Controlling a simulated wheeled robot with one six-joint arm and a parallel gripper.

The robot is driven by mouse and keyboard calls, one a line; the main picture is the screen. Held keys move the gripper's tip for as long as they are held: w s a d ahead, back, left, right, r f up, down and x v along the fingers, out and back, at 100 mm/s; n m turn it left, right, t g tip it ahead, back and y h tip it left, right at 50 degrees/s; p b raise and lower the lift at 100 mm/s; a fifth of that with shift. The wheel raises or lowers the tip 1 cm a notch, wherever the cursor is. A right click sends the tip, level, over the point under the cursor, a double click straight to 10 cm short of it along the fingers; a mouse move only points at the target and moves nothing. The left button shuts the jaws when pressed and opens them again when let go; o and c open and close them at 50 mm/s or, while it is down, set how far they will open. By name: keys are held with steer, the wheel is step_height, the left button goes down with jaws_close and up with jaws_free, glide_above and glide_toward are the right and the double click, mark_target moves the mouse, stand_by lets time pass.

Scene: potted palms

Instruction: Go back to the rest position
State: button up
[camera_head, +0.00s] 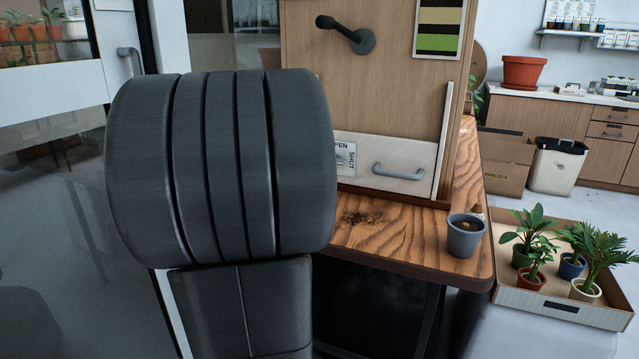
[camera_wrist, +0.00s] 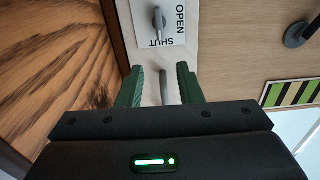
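My gripper (camera_wrist: 159,72) shows in the wrist view with its two green fingers apart and nothing held. The grey bar handle (camera_wrist: 163,90) of a pale drawer front shows in the gap between the fingers, with space on both sides. In the head view this handle (camera_head: 403,172) is in plain sight with no finger on it, so the gripper looks apart from it. My dark arm fills the left middle of the head view and hides the gripper there.
A grey pot (camera_head: 465,238) stands on the table (camera_head: 400,238). A crate (camera_head: 560,306) of potted plants lies right.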

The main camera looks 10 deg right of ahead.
mark_target(343, 164)
steer(key=shift+v, duration=0.85)
steer(key=b+x, duration=0.2)
steer(key=x, duration=1.1)
steer(key=shift+w+d, duration=0.25)
steer(key=shift+w, duration=0.05)
